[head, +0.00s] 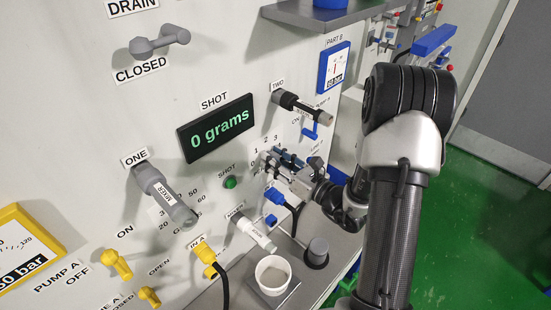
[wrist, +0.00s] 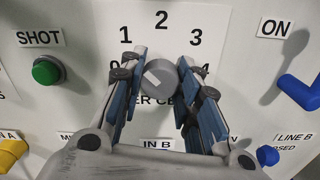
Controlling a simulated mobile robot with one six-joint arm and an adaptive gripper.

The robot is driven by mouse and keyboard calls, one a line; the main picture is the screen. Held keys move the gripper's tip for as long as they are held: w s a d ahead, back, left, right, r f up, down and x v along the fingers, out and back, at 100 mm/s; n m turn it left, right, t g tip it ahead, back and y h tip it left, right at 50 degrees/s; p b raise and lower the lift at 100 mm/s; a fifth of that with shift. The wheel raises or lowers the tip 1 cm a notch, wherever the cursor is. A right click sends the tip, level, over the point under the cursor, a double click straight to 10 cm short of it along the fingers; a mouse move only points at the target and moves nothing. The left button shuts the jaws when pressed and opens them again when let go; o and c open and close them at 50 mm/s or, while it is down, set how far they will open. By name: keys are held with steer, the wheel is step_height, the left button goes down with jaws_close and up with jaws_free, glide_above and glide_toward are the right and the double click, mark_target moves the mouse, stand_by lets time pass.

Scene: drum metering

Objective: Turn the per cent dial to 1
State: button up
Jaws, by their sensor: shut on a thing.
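The per cent dial (wrist: 157,84) is a grey round knob in the wrist view, with the numbers 1, 2 and 3 above it and a partly hidden label below. Its pale pointer line slants to the upper left, roughly on the side of the number 1 (wrist: 126,34); I cannot tell if it lines up exactly. My gripper (wrist: 160,80) is shut on the dial, with one blue-padded finger on each side. In the head view my gripper (head: 273,160) reaches the panel under the numbers, and its fingers mostly hide the dial.
A green shot button (wrist: 47,71) is left of the dial, and a blue lever (wrist: 300,91) is to the right. The display (head: 217,124) reads 0 grams. A white cup (head: 272,274) stands on the ledge below, near a hose with a blue fitting (head: 274,195).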

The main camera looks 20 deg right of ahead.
steer(key=o, duration=1.1)
steer(key=v, duration=1.2)
